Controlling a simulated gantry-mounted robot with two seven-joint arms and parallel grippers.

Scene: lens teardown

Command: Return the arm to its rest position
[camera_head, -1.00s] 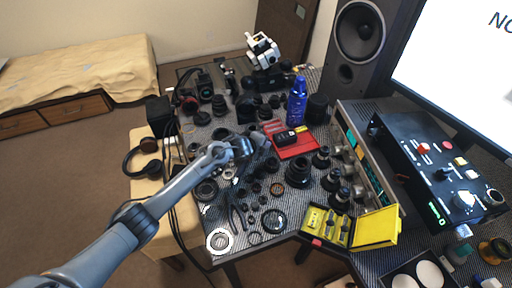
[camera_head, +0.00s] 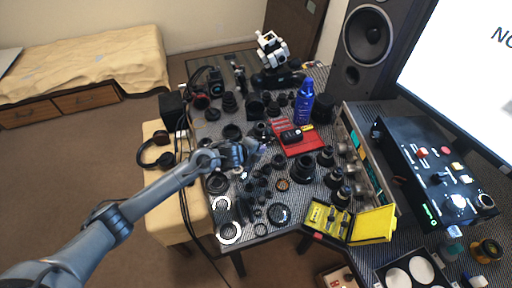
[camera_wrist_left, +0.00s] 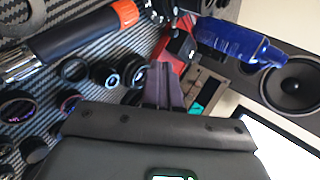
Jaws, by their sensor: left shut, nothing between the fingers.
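My left arm comes in from the left in the head view, and its gripper (camera_head: 254,147) hangs over the middle of the workbench (camera_head: 262,222), above lens parts. In the left wrist view the fingers (camera_wrist_left: 165,85) are together with nothing between them. The lens parts just below the gripper are partly hidden by it in the head view. My right gripper is not in either view.
Black lens barrels (camera_head: 304,170) stand close by. A large speaker (camera_head: 365,45) stands behind. Open floor (camera_head: 85,160) is at left.

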